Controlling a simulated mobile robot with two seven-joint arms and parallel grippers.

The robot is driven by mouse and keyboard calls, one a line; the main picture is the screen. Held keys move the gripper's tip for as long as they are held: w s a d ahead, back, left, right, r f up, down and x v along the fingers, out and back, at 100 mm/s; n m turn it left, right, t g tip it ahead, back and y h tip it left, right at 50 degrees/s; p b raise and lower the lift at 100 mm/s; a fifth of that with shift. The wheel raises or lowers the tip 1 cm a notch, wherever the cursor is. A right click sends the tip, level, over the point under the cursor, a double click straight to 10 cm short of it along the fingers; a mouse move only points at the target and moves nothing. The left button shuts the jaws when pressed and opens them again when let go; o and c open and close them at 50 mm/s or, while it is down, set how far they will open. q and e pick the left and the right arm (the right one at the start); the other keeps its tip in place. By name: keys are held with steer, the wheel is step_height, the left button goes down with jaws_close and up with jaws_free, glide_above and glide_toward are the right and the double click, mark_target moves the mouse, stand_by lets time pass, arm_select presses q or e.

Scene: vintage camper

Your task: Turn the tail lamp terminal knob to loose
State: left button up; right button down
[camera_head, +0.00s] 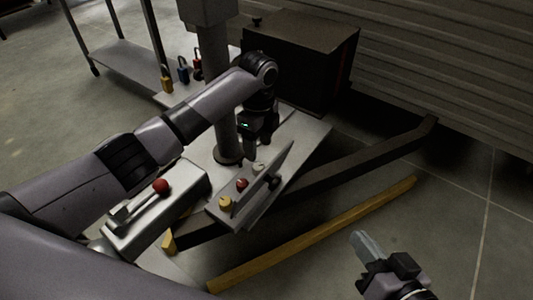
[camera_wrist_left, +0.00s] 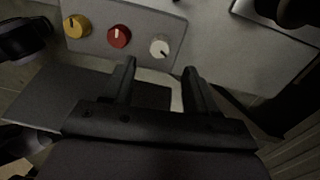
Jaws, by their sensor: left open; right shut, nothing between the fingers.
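A grey panel (camera_head: 262,190) carries three round knobs in a row: yellow (camera_head: 225,203), red (camera_head: 242,184) and white (camera_head: 258,167). In the left wrist view they are yellow (camera_wrist_left: 77,26), red (camera_wrist_left: 119,36) and white (camera_wrist_left: 159,46), each with a pointer mark. No label shows which is the tail lamp knob. My left gripper (camera_wrist_left: 160,70) is open and empty; the white knob lies ahead between its fingertips, apart from them. In the head view this gripper (camera_head: 251,142) hangs near the panel's far end. My right gripper (camera_head: 366,243) is shut and empty at lower right.
A grey box with a red-balled lever (camera_head: 161,186) stands left of the panel. A dark box (camera_head: 300,60) is behind, and a post (camera_head: 215,75) rises beside my left arm. Padlocks (camera_head: 183,70) hang further back. A yellow bar (camera_head: 320,232) crosses the open floor at right.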

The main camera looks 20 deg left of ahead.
mark_target(258, 166)
arm_select(q)
steer(key=f+b, duration=0.1)
steer(key=f, duration=0.2)
steer(key=f+b, duration=0.2)
steer(key=f, duration=0.1)
steer(key=shift+s+f, duration=0.2)
steer(key=shift+f, duration=0.4)
arm_select(e)
steer(key=shift+s+d+f+n+t+h, duration=0.1)
steer(key=shift+d+n+t+h, duration=0.2)
steer(key=shift+d, duration=0.3)
steer(key=shift+s+d+n+t+h, duration=0.1)
steer(key=shift+d+n+t, duration=0.1)
steer(key=shift+d+t, duration=0.3)
arm_select(q)
steer(key=c, duration=1.1)
